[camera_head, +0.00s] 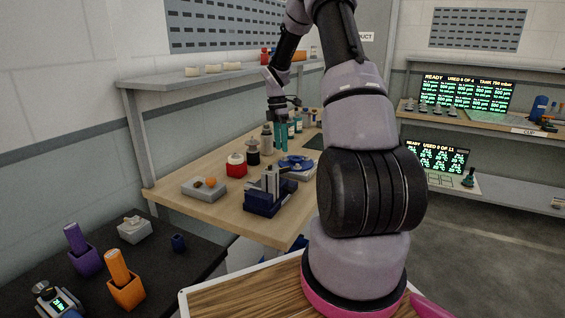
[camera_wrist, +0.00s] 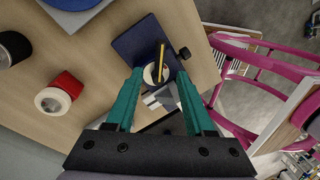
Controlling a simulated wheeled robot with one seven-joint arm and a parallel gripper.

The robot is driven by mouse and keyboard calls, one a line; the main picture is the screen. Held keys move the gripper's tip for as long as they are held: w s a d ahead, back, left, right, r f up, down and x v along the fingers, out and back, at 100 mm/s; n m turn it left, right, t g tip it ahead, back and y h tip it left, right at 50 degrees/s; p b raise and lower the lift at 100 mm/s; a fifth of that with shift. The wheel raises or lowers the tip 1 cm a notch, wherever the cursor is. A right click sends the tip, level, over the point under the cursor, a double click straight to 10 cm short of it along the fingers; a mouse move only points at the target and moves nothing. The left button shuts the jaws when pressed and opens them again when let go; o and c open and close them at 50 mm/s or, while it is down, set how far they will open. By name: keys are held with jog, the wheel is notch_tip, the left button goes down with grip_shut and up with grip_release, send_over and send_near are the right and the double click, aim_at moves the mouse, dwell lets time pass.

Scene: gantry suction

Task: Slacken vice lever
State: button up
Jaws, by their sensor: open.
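The vice (camera_head: 262,205) stands on the wooden table in the head view, with a dark blue base and grey upright jaws. In the wrist view the dark blue vice (camera_wrist: 135,42) lies beyond and between my fingertips. A yellow-and-black bar and a dark knob (camera_wrist: 184,53) show on it; I cannot tell for sure which part is the lever. My gripper (camera_head: 281,142) has teal fingers pointing down above the table, above and behind the vice in the head view. In the wrist view my gripper (camera_wrist: 160,73) is open, with nothing held between the fingers.
A grey block with an orange ball (camera_head: 205,188) is at the table's left front. A blue round item (camera_head: 297,163) and bottles stand behind. A shelf (camera_head: 215,76) overhangs the back.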

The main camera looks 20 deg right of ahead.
aim_at(281, 172)
jog(key=f, duration=0.2)
jog(key=s+f, duration=0.1)
jog(key=f, duration=0.5)
jog(key=shift+s, duration=0.3)
grip_shut()
dwell(1.0)
